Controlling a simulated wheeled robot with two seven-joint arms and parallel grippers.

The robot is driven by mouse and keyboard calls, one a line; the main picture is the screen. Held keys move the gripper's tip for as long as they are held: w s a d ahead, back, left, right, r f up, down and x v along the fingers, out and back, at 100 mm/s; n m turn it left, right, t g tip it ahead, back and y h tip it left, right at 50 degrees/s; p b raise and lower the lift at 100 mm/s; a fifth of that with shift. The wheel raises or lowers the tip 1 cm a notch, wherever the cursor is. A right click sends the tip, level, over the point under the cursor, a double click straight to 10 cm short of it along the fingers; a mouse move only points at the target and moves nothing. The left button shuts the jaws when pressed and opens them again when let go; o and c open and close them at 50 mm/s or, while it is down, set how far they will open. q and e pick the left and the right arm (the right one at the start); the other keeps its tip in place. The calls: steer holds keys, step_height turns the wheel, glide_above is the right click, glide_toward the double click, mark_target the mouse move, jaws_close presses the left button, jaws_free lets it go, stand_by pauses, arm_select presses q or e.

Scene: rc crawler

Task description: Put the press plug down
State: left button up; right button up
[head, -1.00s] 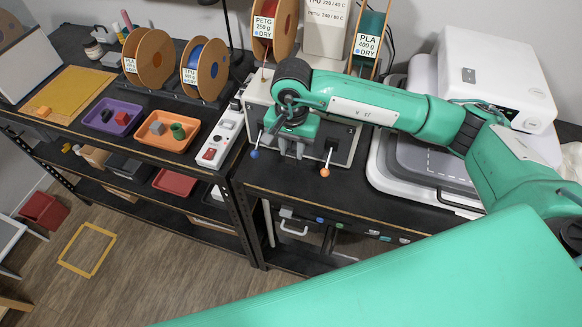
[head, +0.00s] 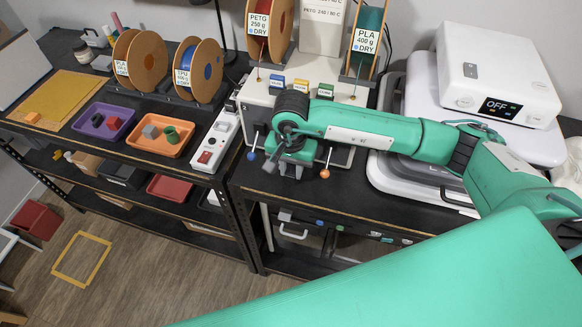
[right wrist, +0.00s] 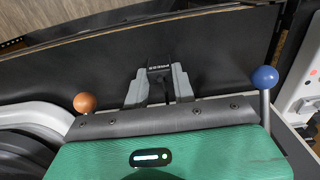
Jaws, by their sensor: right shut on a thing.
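My right gripper (head: 284,170) points down in front of the light grey press box (head: 262,98), between its blue-knobbed lever and orange-knobbed lever. In the right wrist view, the grey fingers of this gripper (right wrist: 158,86) are closed around a small dark piece with a faint light marking, which I take as the press plug (right wrist: 158,70). Most of the plug is hidden by the fingers, and I cannot tell in the head view whether it touches the black bench top (head: 300,199). My left gripper is out of view.
The blue knob (head: 251,155) and orange knob (head: 324,174) stand close on either side. A white power strip (head: 215,140) lies at the left, beyond it an orange tray (head: 147,143) and a purple tray (head: 84,118). A white machine (head: 497,75) stands right. Bare bench lies in front.

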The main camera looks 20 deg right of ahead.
mark_target(291, 172)
steer(key=o, duration=0.9)
steer(key=shift+w+f, duration=0.1)
steer(key=shift+f, duration=0.05)
steer(key=shift+o, duration=0.2)
steer(key=shift+r+p, duration=0.35)
steer(key=shift+p, duration=0.1)
step_height(291, 172, up, 12)
steer(key=p, duration=0.2)
steer(key=shift+f, duration=0.15)
